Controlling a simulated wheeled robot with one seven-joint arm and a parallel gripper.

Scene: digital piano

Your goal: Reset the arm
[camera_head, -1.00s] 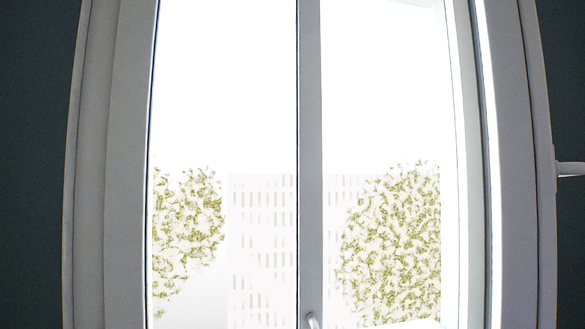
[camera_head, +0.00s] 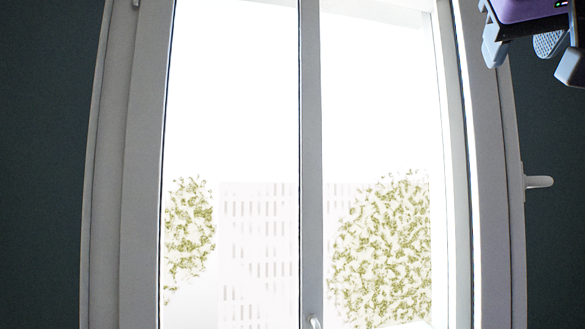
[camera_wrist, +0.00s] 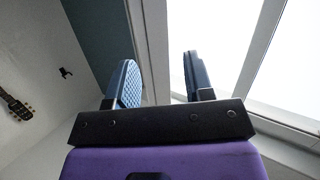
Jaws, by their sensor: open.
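My gripper (camera_head: 535,50) shows at the top right corner of the head view, in front of the window frame and the dark wall. Only part of it is in that view. In the wrist view my gripper (camera_wrist: 163,82) has its two fingers wide apart. It is open, and nothing is between the fingers.
A tall window (camera_head: 311,120) with a grey frame fills the middle of the head view, with a handle (camera_head: 538,182) on its right side. Dark wall (camera_head: 45,160) lies on both sides. The wrist view shows a guitar (camera_wrist: 14,103) at the left and a small black wall hook (camera_wrist: 66,72).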

